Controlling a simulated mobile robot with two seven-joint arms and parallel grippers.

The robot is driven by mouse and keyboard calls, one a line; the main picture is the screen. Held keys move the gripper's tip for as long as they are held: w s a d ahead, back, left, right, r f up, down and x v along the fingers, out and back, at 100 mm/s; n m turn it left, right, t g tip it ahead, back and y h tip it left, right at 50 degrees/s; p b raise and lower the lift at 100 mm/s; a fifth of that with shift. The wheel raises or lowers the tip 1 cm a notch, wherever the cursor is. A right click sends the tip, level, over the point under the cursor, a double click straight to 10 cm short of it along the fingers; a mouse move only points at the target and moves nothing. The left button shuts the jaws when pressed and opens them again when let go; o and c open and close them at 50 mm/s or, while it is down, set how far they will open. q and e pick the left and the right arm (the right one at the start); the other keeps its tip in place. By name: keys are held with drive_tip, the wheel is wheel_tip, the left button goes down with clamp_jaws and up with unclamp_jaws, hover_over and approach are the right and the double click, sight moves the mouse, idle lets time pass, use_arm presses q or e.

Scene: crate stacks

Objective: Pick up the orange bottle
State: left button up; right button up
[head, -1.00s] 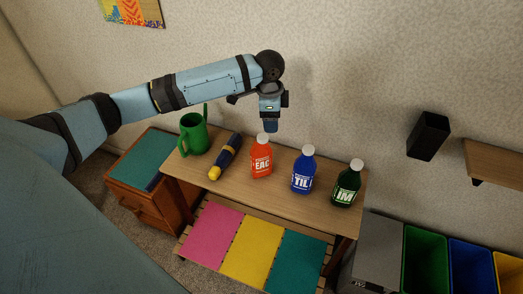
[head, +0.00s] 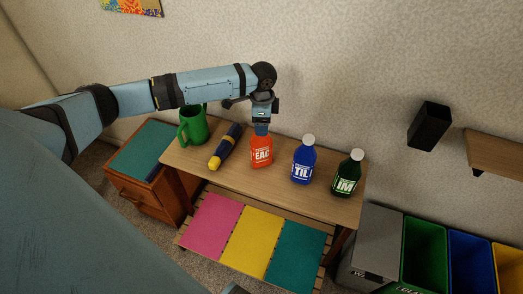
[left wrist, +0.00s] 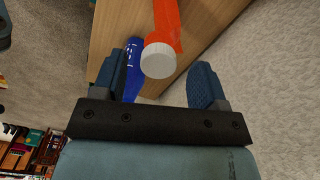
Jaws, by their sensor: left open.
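The orange bottle (head: 261,152) stands upright on the wooden table between the yellow-and-blue flashlight and the blue bottle. My left gripper (head: 262,128) is directly over it in the head view and hides its cap. In the left wrist view the orange bottle (left wrist: 168,25) with its white cap (left wrist: 158,61) lies between the open fingers of my left gripper (left wrist: 163,82), nearer the left finger. I cannot tell whether a finger touches it. My right gripper is not in view.
The blue bottle (head: 303,163) and dark green bottle (head: 347,175) stand to the right on the table (head: 222,177). A green watering can (head: 193,128) and the flashlight (head: 225,147) are to the left. The wall is close behind. Bins (head: 425,257) stand at right.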

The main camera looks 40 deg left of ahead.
use_arm(q)
wheel_tip(320, 180, down, 3)
drive_tip(key=shift+s+f, duration=0.1)
drive_tip(key=shift+f, duration=0.05)
drive_tip(key=c, duration=0.8)
drive_tip(key=shift+o, duration=0.2)
drive_tip(key=shift+r, duration=0.2)
